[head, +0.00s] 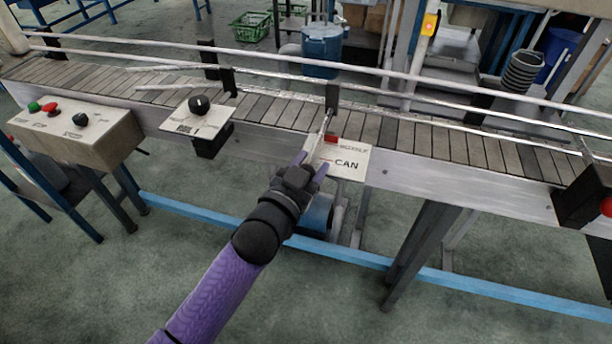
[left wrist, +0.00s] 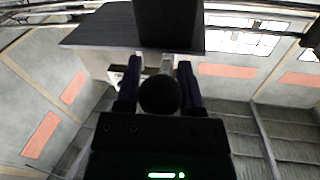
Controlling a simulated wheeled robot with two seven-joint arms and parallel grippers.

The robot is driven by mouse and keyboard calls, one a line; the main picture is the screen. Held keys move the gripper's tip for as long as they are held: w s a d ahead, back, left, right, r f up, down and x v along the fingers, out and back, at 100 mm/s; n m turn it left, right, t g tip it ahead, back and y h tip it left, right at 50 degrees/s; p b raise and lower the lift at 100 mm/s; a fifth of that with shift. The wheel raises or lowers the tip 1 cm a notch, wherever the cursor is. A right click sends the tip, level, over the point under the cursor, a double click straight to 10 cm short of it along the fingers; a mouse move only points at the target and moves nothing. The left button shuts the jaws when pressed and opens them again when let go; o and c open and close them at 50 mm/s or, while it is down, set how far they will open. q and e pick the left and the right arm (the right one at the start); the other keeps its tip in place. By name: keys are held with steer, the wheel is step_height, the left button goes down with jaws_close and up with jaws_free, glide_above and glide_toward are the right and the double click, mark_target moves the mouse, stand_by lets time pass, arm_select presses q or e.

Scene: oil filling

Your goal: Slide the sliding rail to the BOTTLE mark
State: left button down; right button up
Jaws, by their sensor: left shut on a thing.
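The sliding rail (head: 280,80) is a thin metal bar running along the conveyor. Its post and rod (head: 325,123) come forward over a white mark plate (head: 348,173). The plate reads BOTTLE in its upper part and CAN in its lower part. A red marker (head: 331,140) shows beside the BOTTLE word. My left gripper (head: 312,160) is over the plate's left side, shut on the rail's handle. In the left wrist view, the two fingers (left wrist: 157,85) stand on either side of a pale rod and a round black knob (left wrist: 160,95). The gripper partly hides the plate. My right gripper is out of view.
The slatted conveyor (head: 270,108) is empty. A control box (head: 85,130) with buttons is at the left, and a smaller dial panel (head: 197,118) stands left of my gripper. A dark box with a red button (head: 585,195) is at the right edge.

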arm_select(q)
steer(key=shift+c, duration=1.2)
jaws_free()
steer(key=p+v, duration=0.2)
steer(key=v, duration=0.8)
steer(key=shift+p, duration=0.4)
